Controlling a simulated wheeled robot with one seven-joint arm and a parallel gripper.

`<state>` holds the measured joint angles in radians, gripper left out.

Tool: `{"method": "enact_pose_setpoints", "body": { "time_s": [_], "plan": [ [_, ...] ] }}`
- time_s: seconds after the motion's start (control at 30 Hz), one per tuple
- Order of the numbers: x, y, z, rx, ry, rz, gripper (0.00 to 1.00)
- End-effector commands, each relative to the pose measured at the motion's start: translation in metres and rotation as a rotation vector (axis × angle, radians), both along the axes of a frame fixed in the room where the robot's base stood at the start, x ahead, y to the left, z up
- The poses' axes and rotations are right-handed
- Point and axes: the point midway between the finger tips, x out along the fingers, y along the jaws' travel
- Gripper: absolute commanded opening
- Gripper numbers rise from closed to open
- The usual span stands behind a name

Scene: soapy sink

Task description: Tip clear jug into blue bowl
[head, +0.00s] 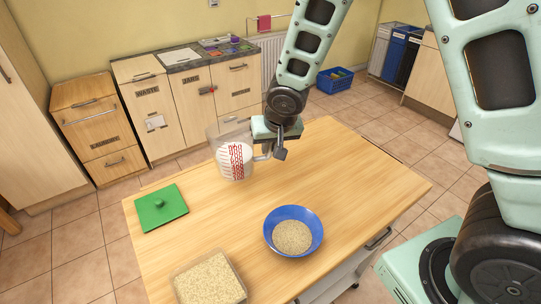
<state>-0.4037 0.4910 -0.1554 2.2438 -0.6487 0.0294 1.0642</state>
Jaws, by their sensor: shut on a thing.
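The clear jug (233,152) has red markings on its side and white contents in its lower part. It is held near the back of the wooden table, slightly tilted at most. My gripper (268,150) is shut on the jug's handle side, to the right of the jug. The fingertips are partly hidden. The blue bowl (270,220) stands on the table, in front of and to the right of the jug, apart from it. Pale grain-like contents lie in the bowl.
A clear square container (240,296) of pale grains stands at the table's front left. A green lid (160,207) with a knob lies at the left. The wooden table (365,190) is clear on the right. Cabinets (180,110) stand behind.

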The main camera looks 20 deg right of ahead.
Motion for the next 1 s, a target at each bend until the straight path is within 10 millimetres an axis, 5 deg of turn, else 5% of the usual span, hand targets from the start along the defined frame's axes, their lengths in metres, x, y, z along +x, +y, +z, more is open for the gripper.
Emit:
{"method": "enact_pose_setpoints", "body": {
  "time_s": [0.57, 1.0],
  "plan": [
    [0.001, 0.0, 0.056, 0.001, -0.003, 0.0, 0.0],
    [0.001, 0.0, 0.057, 0.001, -0.002, 0.0, 0.0]
  ]
}}
